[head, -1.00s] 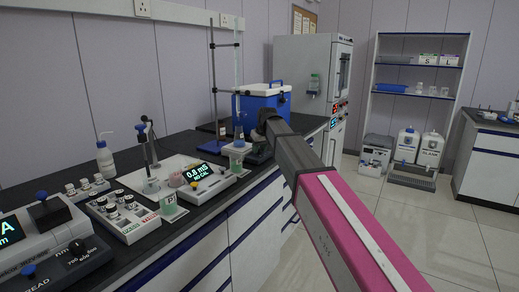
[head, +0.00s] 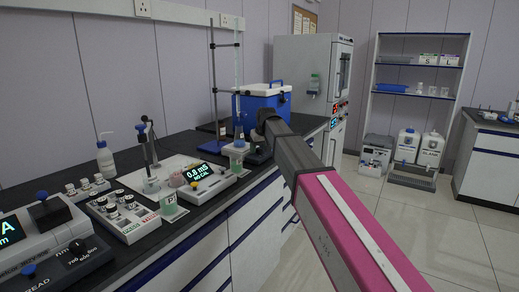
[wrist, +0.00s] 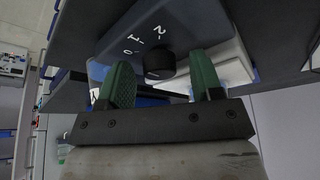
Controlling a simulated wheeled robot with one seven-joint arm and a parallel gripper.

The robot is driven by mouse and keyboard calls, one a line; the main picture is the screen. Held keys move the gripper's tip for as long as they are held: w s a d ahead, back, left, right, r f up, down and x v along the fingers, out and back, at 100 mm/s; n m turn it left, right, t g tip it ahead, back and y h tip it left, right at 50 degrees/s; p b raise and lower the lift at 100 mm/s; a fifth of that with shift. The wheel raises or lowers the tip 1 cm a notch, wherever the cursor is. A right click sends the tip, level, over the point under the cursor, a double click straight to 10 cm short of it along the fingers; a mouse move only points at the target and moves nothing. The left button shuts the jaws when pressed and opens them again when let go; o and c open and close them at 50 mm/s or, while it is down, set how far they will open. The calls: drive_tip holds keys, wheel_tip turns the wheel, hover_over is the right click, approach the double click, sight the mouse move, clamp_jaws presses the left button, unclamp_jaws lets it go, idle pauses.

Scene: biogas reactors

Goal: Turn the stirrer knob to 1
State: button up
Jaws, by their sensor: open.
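The stirrer knob (wrist: 159,65) is a round black knob on the dark front of the stirrer (wrist: 112,48), in the upper middle of the wrist view. White marks 0, 1 and 2 are printed around it, turned over in this view. I cannot tell which mark the knob points to. My gripper (wrist: 162,78) is open, with one green finger to the left of the knob and one to the right. Gaps show between the knob and both fingers. In the head view my arm hides the knob and the fingers.
A blue cool box (head: 262,103) stands behind. A meter (head: 207,184) and a vial rack (head: 127,218) are nearer. The floor to the right is clear.

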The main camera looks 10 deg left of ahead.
drive_tip(key=v, duration=1)
drive_tip(key=shift+s+r, duration=0.2)
drive_tip(key=shift+r, duration=0.15)
drive_tip(key=shift+d, duration=0.15)
drive_tip(key=s+d+f+m+h, duration=0.1)
drive_tip(key=s+d+f, duration=0.1)
drive_tip(key=d+f, duration=0.45)
drive_tip(key=s+d+f+m, duration=0.1)
drive_tip(key=d+f, duration=0.3)
drive_tip(key=f, duration=0.6)
drive_tip(key=s+d+f+m+g, duration=0.1)
drive_tip(key=s+d+f+m, duration=0.1)
drive_tip(key=s+d+f, duration=0.8)
drive_tip(key=s+d+f+m+g+h, duration=0.1)
drive_tip(key=s+d+f+m+g, duration=0.1)
drive_tip(key=s+d+f, duration=0.9)
wheel_tip(320, 180, down, 6)
drive_tip(key=shift+s+d+f+m+g, duration=0.15)
drive_tip(key=shift+s+d+m+g, duration=0.2)
drive_tip(key=shift+s, duration=0.2)
